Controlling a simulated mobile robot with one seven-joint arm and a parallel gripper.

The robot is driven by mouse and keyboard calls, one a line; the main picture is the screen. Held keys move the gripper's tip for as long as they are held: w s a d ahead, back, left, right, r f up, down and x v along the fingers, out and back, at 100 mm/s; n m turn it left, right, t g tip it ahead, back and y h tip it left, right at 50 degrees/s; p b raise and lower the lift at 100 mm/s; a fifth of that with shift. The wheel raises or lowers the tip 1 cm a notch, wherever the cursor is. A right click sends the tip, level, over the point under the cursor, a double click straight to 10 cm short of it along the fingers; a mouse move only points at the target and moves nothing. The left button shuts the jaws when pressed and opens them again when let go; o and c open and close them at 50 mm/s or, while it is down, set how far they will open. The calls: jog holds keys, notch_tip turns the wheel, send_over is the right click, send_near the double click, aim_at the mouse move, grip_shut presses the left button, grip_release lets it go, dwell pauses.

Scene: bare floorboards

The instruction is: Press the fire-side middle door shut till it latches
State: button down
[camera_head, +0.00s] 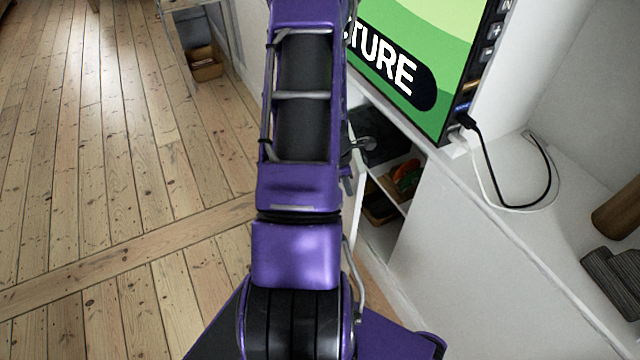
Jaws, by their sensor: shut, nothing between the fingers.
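A long white cabinet (455,235) runs along the right side, under a screen. Part of its front stands open, showing an open compartment with a white shelf (385,188) and things inside. To the right of this opening is a flat white front panel; I cannot tell whether it is a door. I cannot tell which door is the fire-side middle one. My arm runs up the middle and out of the top edge, so my gripper is out of view.
A screen (430,50) stands on the cabinet top, with a black cable (490,165) at its right. A brown cylinder (618,208) and dark grey object (612,280) lie farther right. A small brown box (205,65) is at the back left. The floorboards at left are clear.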

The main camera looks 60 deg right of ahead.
jog(key=shift+n, duration=0.4)
jog(key=shift+s+d+p, duration=0.15)
jog(key=shift+s+d, duration=0.5)
jog(key=shift+s, duration=0.2)
jog(key=shift+s+d+p, duration=0.15)
jog(key=shift+s+d, duration=0.45)
jog(key=shift+s, duration=0.25)
jog(key=shift+w+a, duration=0.3)
jog(key=shift+w, duration=0.1)
jog(key=w+a+r+p, duration=0.1)
jog(key=w+a+r, duration=0.2)
jog(key=r, duration=0.6)
jog(key=shift+w+a+r, duration=0.25)
jog(key=shift+a+r, duration=0.05)
jog(key=shift+a, duration=0.35)
